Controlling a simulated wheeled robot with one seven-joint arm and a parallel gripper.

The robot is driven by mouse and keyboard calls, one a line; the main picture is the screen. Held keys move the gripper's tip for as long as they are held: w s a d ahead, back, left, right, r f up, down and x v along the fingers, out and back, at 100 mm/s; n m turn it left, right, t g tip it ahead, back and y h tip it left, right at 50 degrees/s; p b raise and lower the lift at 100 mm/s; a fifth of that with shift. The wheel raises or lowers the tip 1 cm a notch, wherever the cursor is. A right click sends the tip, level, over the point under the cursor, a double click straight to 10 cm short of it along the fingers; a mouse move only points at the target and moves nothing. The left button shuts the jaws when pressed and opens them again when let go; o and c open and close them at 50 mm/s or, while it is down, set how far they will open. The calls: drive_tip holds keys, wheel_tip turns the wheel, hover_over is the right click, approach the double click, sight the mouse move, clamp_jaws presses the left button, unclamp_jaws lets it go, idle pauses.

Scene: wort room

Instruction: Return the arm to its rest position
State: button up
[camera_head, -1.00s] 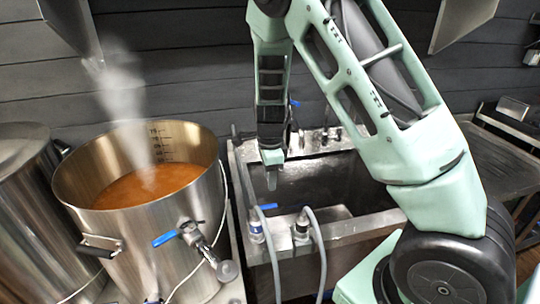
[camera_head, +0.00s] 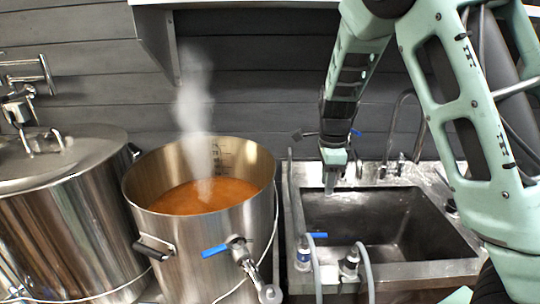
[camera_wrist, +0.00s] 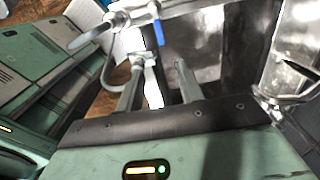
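My gripper (camera_head: 331,187) hangs pointing down over the left part of the steel sink (camera_head: 440,236) in the head view, at the end of my bent green arm. The sink basin looks empty. In the wrist view, two grey fingers (camera_wrist: 160,62) stand apart with nothing visible held between them. A hose fitting with a blue lever (camera_wrist: 157,30) shows beyond the fingers, and I cannot tell how close it is.
A steaming open kettle (camera_head: 168,262) of orange-brown liquid stands left of the sink, its blue-handled valve (camera_head: 216,250) at the front. A lidded steel vessel (camera_head: 70,235) stands further left. Hoses (camera_head: 318,265) rise at the sink's left front. A bracketed shelf (camera_head: 155,40) is above.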

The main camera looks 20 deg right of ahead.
drive_tip(key=s+a+r+n+y, duration=0.1)
drive_tip(key=s+a+n, duration=0.4)
drive_tip(key=a+n, duration=0.25)
drive_tip(key=s+a+r+n+y, duration=0.1)
drive_tip(key=s+a+n, duration=0.45)
drive_tip(key=a, duration=0.35)
drive_tip(key=s+a+n, duration=0.3)
drive_tip(key=s+n, duration=0.5)
drive_tip(key=s+a+r+n+h+b, duration=0.1)
drive_tip(key=s+a+n, duration=0.3)
drive_tip(key=s+n, duration=0.4)
drive_tip(key=shift+s+a+r+n, duration=0.25)
drive_tip(key=shift+s+n, duration=0.1)
drive_tip(key=shift+n, duration=0.45)
